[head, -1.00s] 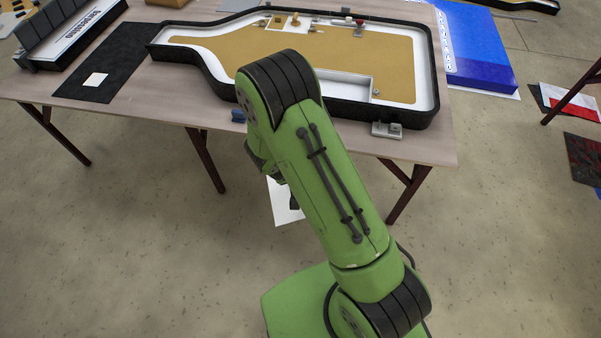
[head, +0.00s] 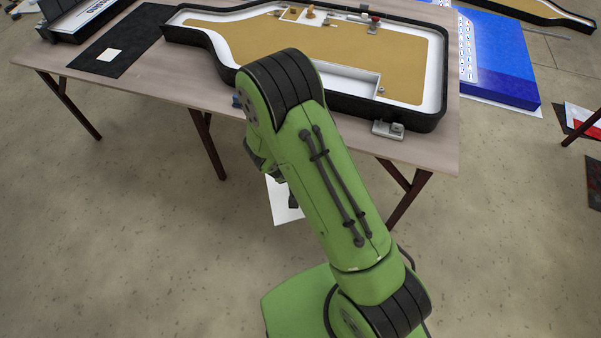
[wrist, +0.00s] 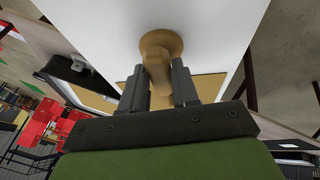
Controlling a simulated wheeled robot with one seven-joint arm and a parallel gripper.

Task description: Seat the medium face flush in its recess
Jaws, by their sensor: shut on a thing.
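In the wrist view my gripper (wrist: 158,88) is shut on a tan round knob (wrist: 161,42) that stands on a white face (wrist: 105,22). This face fills much of the upper wrist view. In the head view a white panel (head: 282,208) shows below the table's front edge beside my arm, and it appears to be this held face, mostly hidden by the arm. I cannot tell its size class. The bottle-shaped lightbox (head: 436,116), with a black rim, white inside and tan floor (head: 300,45), lies on the table, apart from the held face.
A black mat (head: 85,65) bears a small white square (head: 110,55). A blue box (head: 500,65) stands to the right.

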